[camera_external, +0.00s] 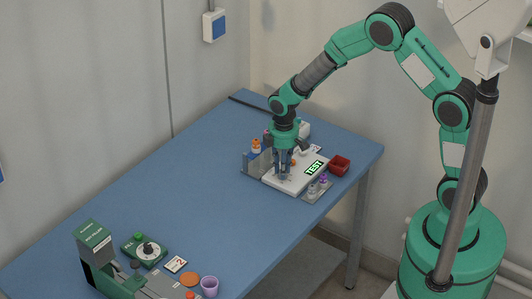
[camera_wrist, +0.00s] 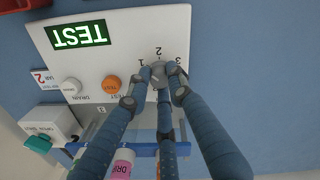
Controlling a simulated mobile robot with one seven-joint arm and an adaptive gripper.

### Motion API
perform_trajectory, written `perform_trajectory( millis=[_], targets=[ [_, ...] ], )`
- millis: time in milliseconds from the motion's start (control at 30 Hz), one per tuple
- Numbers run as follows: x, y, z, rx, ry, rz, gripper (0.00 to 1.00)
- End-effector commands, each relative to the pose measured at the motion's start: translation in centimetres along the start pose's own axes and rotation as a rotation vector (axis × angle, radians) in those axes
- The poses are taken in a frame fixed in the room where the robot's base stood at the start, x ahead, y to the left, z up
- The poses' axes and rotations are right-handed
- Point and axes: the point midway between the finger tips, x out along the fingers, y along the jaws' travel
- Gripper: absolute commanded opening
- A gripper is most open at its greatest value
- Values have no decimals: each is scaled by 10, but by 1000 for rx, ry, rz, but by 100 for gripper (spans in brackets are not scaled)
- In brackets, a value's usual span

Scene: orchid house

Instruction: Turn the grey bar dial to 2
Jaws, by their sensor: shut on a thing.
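The grey bar dial (camera_wrist: 160,70) sits on a white panel (camera_wrist: 205,25), with the numbers 1, 2 and 3 printed around it, upside down in the wrist view. My gripper (camera_wrist: 161,82) has its blue fingers closed around the dial, hiding much of it. Which number the bar points to is hard to tell. In the external view my gripper (camera_external: 284,174) reaches down onto the white panel (camera_external: 300,182) and its fingers cover the dial there. A lit green display (camera_wrist: 79,34) on the panel reads TEST.
Beside the dial are an orange TEST button (camera_wrist: 112,84) and a white DRAIN button (camera_wrist: 71,86). A red tray (camera_external: 340,165) and small bottles (camera_external: 256,146) stand close around the panel. The blue table (camera_external: 180,190) is clear between the panel and the green devices at front left.

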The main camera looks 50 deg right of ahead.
Motion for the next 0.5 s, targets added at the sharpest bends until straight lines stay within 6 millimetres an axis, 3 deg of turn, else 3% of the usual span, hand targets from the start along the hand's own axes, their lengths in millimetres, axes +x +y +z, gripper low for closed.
perform_trajectory(
  millis=[500],
  targets=[
    [-2, 0, -1, 471, -12, 0, 0]
  ],
)
